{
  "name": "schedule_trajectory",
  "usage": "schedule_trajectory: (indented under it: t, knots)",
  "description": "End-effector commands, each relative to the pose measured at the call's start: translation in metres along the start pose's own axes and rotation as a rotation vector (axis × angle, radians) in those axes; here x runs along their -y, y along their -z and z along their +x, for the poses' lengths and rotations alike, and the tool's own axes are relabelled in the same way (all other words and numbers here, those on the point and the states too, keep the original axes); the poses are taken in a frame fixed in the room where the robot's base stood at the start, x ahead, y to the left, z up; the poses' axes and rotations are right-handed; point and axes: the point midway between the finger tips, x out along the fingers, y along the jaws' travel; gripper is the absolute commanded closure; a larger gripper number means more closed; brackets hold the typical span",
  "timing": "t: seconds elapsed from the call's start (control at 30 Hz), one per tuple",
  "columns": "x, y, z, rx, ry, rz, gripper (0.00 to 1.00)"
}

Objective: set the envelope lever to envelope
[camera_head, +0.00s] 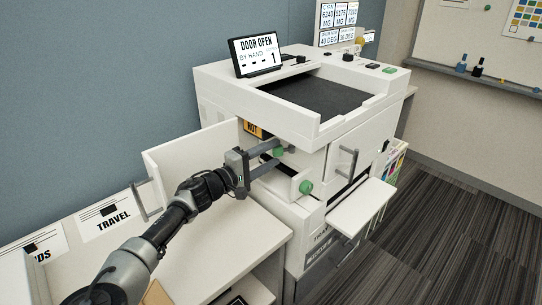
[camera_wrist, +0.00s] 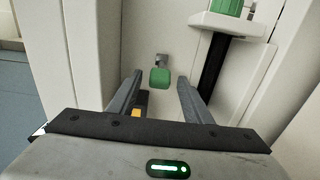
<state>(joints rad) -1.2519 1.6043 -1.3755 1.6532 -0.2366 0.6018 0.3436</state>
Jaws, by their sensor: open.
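A white printer (camera_head: 232,92) stands with its side door (camera_head: 190,160) swung open; its screen (camera_head: 257,53) reads "DOOR OPEN". My gripper (camera_head: 279,155) reaches into the opening with its fingers apart. A small green tab on a grey stem (camera_wrist: 160,77) shows in the wrist view, between and beyond the fingertips (camera_wrist: 160,90). I take it to be the envelope lever, but no label on it is readable. A green knob also shows by the fingertips in the head view (camera_head: 278,152). The fingers do not visibly grip anything.
Another green knob (camera_head: 306,187) sits on the printer's front corner. A yellow "HOT" label (camera_head: 252,129) is inside, above my gripper. An output tray (camera_head: 362,207) juts out at the front right.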

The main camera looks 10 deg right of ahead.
Motion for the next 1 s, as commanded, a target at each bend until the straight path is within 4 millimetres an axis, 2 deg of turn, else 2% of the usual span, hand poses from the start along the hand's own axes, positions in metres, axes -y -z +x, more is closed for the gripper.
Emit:
schedule_trajectory:
  t: [0.33,0.5,0.6,1.0]
  knots:
    - [0.0001,0.0004,0.0042,-0.001,0.0,0.0,0.55]
    - [0.0001,0.0004,0.004,-0.001,0.0,0.0,0.83]
    - [0.0001,0.0003,0.004,-0.001,0.0,0.0,0.96]
    - [-0.0008,-0.0076,0.0014,-0.094,-0.003,-0.003,0.96]
